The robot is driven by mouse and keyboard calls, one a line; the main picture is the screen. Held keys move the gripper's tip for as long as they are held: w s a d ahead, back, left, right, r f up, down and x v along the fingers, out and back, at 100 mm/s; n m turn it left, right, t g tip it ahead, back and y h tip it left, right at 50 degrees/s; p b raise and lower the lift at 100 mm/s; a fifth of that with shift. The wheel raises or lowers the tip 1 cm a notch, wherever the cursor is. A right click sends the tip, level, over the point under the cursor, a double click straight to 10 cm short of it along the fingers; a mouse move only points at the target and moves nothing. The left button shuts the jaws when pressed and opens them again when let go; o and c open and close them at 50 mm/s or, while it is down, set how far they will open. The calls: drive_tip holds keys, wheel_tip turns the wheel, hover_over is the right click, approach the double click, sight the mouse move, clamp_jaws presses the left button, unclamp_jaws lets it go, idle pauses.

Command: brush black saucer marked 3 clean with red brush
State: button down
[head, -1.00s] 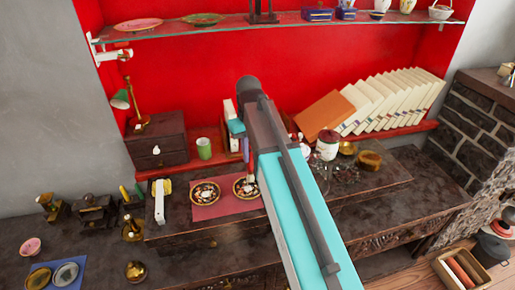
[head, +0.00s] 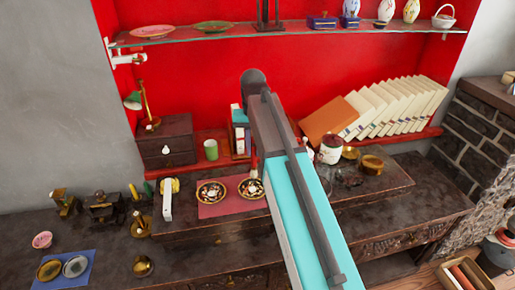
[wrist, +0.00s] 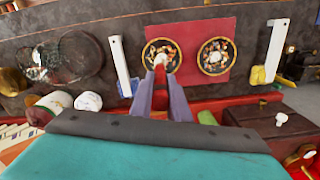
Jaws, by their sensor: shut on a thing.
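The right saucer (head: 240,193) in the head view is the left one in the wrist view (wrist: 150,48). The other saucer (head: 211,192) is at right in the wrist view (wrist: 215,56). I cannot read a number on either. My gripper (wrist: 161,88) is shut on the red brush (wrist: 160,76). The brush's pale tip is at the near part of the wrist view's left saucer; I cannot tell whether it touches. My arm hides most of the gripper in the head view.
A white-handled tool with a yellow end (head: 167,200) lies left of the mat. Another white bar (wrist: 120,66) lies on the other side. A green cup (head: 211,150), a dark drawer box (head: 166,142) and a white-and-red jar (head: 330,150) stand behind.

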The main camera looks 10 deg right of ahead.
sight(254, 164)
drive_tip(key=shift+d+f+b, duration=0.1)
drive_tip(key=shift+f+b, duration=1.7)
drive_tip(key=shift+f, duration=0.75)
drive_tip(key=shift+f, duration=0.15)
drive_tip(key=shift+f, duration=1.35)
drive_tip(key=shift+w, duration=0.15)
drive_tip(key=shift+w+r, duration=0.1)
drive_tip(key=shift+w, duration=0.45)
